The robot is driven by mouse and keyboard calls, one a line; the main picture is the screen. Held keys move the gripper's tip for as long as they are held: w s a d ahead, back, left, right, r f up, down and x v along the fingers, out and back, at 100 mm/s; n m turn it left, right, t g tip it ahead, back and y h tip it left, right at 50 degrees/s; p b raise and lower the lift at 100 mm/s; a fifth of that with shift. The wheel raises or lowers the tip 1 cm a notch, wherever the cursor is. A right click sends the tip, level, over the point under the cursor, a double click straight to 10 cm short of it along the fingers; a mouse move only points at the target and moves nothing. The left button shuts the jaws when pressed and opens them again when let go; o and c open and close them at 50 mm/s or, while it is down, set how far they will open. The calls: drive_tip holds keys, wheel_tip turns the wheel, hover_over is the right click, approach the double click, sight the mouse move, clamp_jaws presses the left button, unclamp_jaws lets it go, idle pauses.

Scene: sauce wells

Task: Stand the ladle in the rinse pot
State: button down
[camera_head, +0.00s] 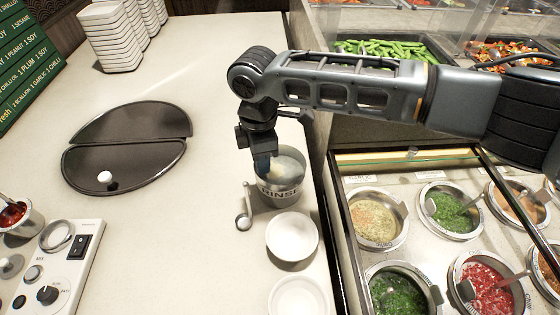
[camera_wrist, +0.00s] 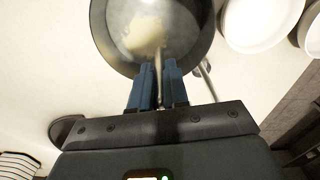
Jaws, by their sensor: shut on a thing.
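The rinse pot (camera_head: 285,195) is a metal pot marked "RINSE", standing on the pale counter. In the wrist view its dark round opening (camera_wrist: 105,35) is just beyond my fingers. My gripper (camera_head: 265,172) points down at the pot's left rim. In the wrist view my gripper (camera_wrist: 160,80) is shut on the ladle's thin handle (camera_wrist: 159,62). The handle runs over the pot's opening toward a pale, blurred shape that seems to be the ladle's bowl. I cannot tell whether the ladle touches the pot's bottom.
A metal rod with a round end (camera_head: 243,220) sits beside the pot. Two white bowls (camera_head: 292,237) stand in front of it. Sauce wells (camera_head: 377,218) with ladles are to the right. A split black lid (camera_head: 125,165) and a control panel (camera_head: 60,270) are left.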

drive_tip(key=shift+f, duration=0.15)
drive_tip(key=c, duration=1)
unclamp_jaws()
drive_tip(key=shift+c, duration=1.4)
drive_tip(key=shift+o, duration=0.8)
drive_tip(key=shift+a, duration=0.1)
drive_tip(key=shift+r, duration=0.2)
drive_tip(key=shift+o, duration=0.8)
drive_tip(key=shift+r, duration=0.6)
drive_tip(key=shift+o, duration=1.2)
drive_tip(key=shift+a+r, duration=0.1)
drive_tip(key=shift+r, duration=0.25)
drive_tip(key=shift+d+r, duration=0.2)
drive_tip(key=shift+r, duration=3.2)
